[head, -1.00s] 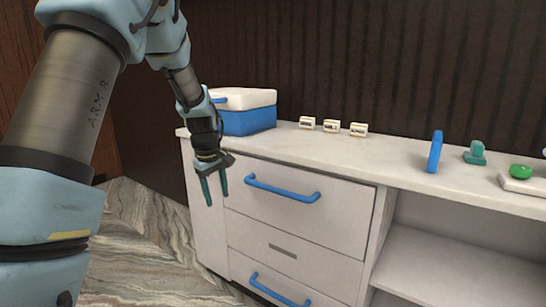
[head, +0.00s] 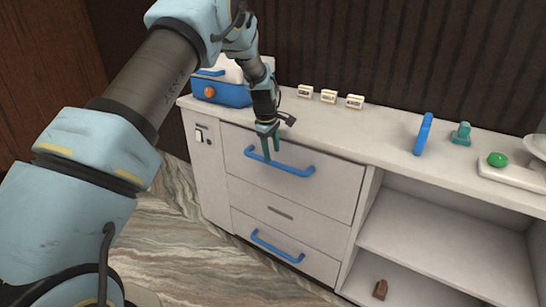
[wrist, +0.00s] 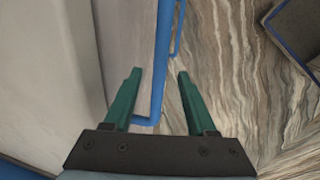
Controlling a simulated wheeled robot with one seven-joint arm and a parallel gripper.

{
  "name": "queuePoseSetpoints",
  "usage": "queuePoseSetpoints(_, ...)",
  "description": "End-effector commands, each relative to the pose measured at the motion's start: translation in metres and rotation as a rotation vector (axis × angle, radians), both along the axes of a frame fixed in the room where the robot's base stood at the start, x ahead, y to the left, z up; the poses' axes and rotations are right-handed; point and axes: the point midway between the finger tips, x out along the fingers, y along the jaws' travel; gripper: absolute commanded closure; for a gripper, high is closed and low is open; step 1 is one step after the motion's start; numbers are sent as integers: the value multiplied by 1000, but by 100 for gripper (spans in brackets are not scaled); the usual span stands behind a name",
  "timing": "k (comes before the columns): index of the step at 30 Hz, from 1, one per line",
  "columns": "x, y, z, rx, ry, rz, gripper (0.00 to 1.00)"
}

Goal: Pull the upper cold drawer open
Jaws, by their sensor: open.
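The upper cold drawer (head: 325,192) is a pale front with a blue bar handle (head: 295,170), and it looks shut in the head view. My gripper (head: 271,158) is open, pointing down at the left part of this handle. In the wrist view my gripper (wrist: 157,75) has its two green fingers spread, with the blue upper handle (wrist: 160,80) showing between them. The handle's end lies nearer the left finger. I cannot tell whether either finger touches it.
A lower drawer (head: 260,222) with a blue handle (head: 277,246) sits below. On the counter are a blue cool box (head: 222,92), several small label blocks (head: 329,96), a blue upright piece (head: 423,134) and a green stamp-like object (head: 461,133). Open shelves (head: 440,245) are at right.

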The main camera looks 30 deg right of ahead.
Motion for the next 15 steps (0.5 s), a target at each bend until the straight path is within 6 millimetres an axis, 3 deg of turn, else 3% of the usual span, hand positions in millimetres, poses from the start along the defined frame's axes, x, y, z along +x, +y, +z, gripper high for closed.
queuePoseSetpoints(6,2,-5,-30,0,1,0,43)
queuePoseSetpoints(15,4,-7,-40,-1,0,0,43)
